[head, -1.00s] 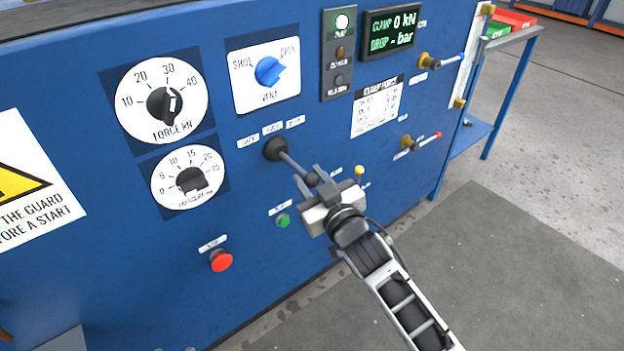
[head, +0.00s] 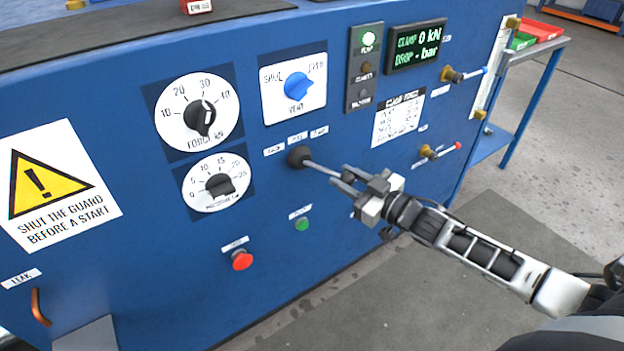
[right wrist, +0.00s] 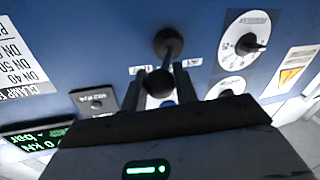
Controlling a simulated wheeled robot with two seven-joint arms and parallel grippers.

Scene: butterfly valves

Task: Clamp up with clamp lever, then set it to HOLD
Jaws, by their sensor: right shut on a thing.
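The clamp lever (head: 322,168) is a thin metal rod coming out of a round black boot (head: 299,156) on the blue panel, below three small labels (head: 297,138). In the head view it points right and slightly down. My right gripper (head: 347,178) is shut on the lever's knob end. The right wrist view shows the black knob (right wrist: 160,84) between the fingers, with the boot (right wrist: 168,41) beyond. The display (head: 418,48) reads CLAMP 0 kN and DROP - bar. My left gripper is not in view.
A red button (head: 242,261) and green button (head: 302,224) are below. Two brass valves (head: 447,74) are at right. Floor is clear there.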

